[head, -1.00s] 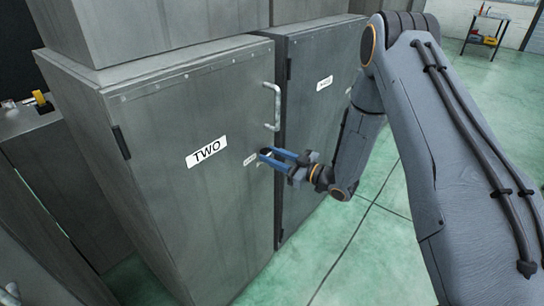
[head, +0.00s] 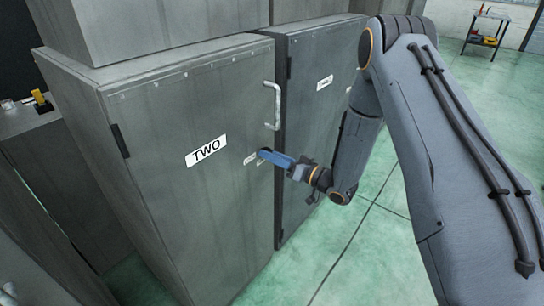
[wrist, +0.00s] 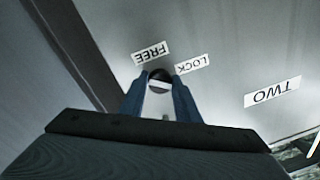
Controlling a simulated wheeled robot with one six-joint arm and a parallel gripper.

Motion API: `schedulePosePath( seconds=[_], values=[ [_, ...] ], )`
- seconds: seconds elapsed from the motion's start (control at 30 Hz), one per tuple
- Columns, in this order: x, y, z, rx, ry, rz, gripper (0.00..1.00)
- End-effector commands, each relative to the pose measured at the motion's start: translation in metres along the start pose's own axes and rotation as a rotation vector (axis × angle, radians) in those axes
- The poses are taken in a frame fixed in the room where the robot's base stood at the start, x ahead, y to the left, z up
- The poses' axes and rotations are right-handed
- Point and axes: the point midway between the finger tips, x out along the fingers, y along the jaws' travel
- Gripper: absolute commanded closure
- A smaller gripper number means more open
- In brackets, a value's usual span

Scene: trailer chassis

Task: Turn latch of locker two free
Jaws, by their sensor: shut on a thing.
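Locker two (head: 190,210) is a grey metal cabinet with a shut door and a TWO label (head: 206,151). The label shows upside down in the wrist view (wrist: 272,92). My gripper (head: 268,156) is at the door's right edge, below the handle, its blue fingers shut on the latch. In the wrist view the latch (wrist: 159,76) is a small dark round knob with a white band, between the fingertips. A FREE label (wrist: 151,54) and a LOCK label (wrist: 192,65) sit beside it on the door. The fingers hide part of the latch, so its exact setting is unclear.
A pale bar handle (head: 276,106) stands out from the door above my gripper. Another grey locker (head: 318,120) adjoins on the right. A low dark cabinet (head: 50,150) is at the left. Green floor (head: 350,270) is open at the right front, with a small table (head: 484,30) far back.

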Motion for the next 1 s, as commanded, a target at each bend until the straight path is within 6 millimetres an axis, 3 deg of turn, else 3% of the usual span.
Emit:
schedulePosePath(
  seconds=[0.6, 1.0],
  values=[
    [0.0003, -0.0016, 0.0001, 0.575, 0.044, 0.006, 0.93],
    [0.0004, -0.0021, -0.0002, 0.841, 0.064, 0.008, 0.93]
  ],
)
